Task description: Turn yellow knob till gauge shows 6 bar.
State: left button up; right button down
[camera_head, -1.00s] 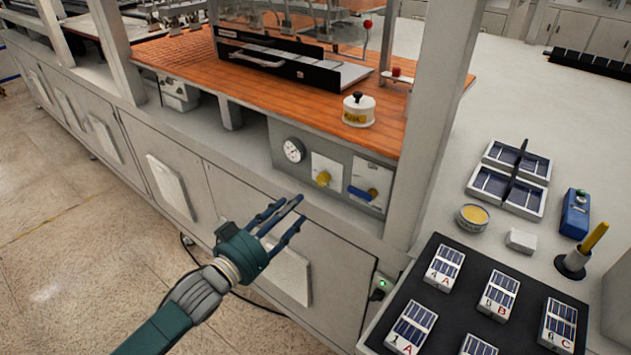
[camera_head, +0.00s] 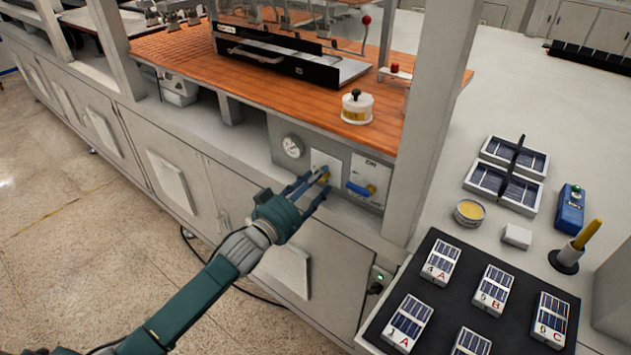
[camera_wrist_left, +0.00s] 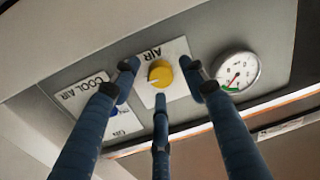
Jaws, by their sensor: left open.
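The yellow knob (camera_wrist_left: 160,73) sits on a white plate marked AIR (camera_wrist_left: 175,50) on the grey front panel. In the head view the knob (camera_head: 323,176) is partly hidden by my fingers. My left gripper (camera_head: 313,184) is open in front of it. In the left wrist view the fingers of my left gripper (camera_wrist_left: 162,84) spread around the knob, apart from it as far as I can tell. The round white gauge (camera_wrist_left: 237,71) is beside the plate, with a red needle and a green mark; its reading is too small to tell. It also shows in the head view (camera_head: 292,147). My right gripper is not in view.
A blue lever (camera_head: 360,189) on a plate marked COOL AIR (camera_wrist_left: 85,92) is close beside the knob. A white post (camera_head: 425,120) rises to the right. A black mat (camera_head: 440,325) with several cell stacks lies at the lower right.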

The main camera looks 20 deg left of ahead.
pick_arm(q)
grip_shut()
jog(key=shift+m, duration=0.4)
grip_release()
jog(key=v, duration=1.2)
jog(key=shift+f, duration=0.1)
